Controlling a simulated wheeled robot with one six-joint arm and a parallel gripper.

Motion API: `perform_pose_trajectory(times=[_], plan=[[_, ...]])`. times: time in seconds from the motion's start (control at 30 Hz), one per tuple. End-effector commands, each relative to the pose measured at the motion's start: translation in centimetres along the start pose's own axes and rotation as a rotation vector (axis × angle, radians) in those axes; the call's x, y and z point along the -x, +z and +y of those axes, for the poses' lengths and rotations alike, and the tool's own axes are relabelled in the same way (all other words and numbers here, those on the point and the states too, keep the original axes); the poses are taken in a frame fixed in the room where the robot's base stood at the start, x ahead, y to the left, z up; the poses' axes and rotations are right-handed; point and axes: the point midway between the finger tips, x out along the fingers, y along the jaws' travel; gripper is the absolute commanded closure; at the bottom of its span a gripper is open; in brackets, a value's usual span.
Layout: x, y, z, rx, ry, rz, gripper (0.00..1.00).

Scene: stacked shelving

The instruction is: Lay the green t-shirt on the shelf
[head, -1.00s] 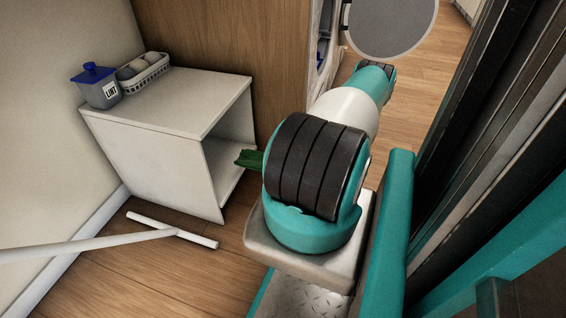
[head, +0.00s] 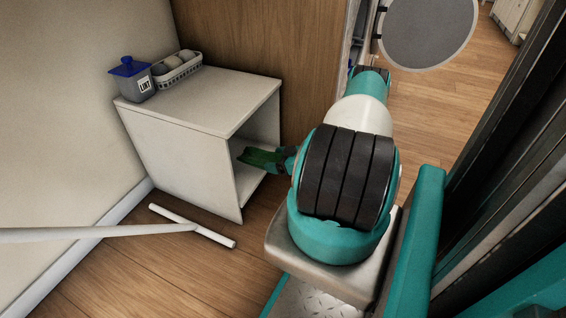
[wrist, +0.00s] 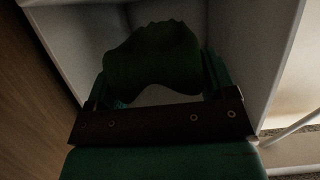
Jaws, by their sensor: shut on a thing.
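The green t-shirt (wrist: 153,60) is a dark green bundle held at the fingertips of my gripper (wrist: 162,78) in the wrist view. My gripper is shut on it. In the head view the t-shirt (head: 262,158) shows at the open side of the white shelf unit (head: 190,150), with its far end inside the opening. The wrist view shows the unit's pale inner walls (wrist: 248,50) around the t-shirt. I cannot tell whether the t-shirt touches the shelf surface. My arm hides part of the gripper in the head view.
A grey lint jar with a blue lid (head: 137,82) and a grey basket (head: 178,70) stand on top of the unit. A white T-shaped pole (head: 190,226) lies in front of it. A wooden panel (head: 262,60) rises behind. A round grey disc (head: 428,30) stands at the upper right.

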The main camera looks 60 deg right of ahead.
Motion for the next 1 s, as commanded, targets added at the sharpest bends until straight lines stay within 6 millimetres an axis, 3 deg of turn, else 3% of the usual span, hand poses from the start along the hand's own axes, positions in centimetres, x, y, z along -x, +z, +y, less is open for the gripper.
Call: perform_pose_trajectory(times=[1.0], plan=[[-8.6,-1.2,0.0,0.003,-0.001,0.001,0.49]])
